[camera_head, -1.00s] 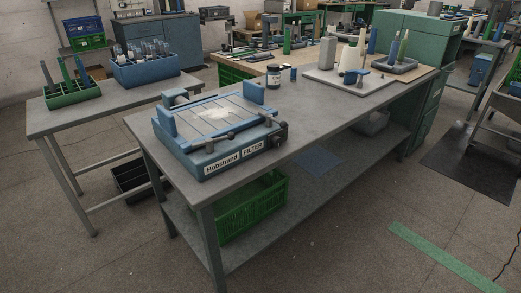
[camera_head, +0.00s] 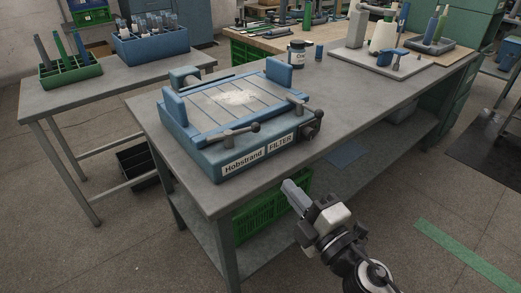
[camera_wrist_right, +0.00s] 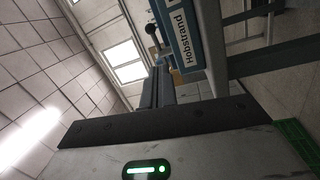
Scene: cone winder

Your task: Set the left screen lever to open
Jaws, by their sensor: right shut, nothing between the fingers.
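The blue Hobstrand filter unit (camera_head: 215,150) sits on the near end of the grey bench, with a slatted screen and pale residue (camera_head: 236,97) on top. The left screen lever (camera_head: 236,132) lies along its front edge, its dark ball knob pointing right. A second, similar lever (camera_head: 300,104) is at the front right. My right gripper (camera_head: 291,189) is shut and empty, in front of the bench and below the unit, apart from both levers. In the right wrist view, its fingers (camera_wrist_right: 157,88) point toward the unit's labelled front (camera_wrist_right: 185,35) and a ball-ended lever (camera_wrist_right: 151,30). My left gripper is out of view.
A green crate (camera_head: 270,215) is under the bench. Open floor lies in front.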

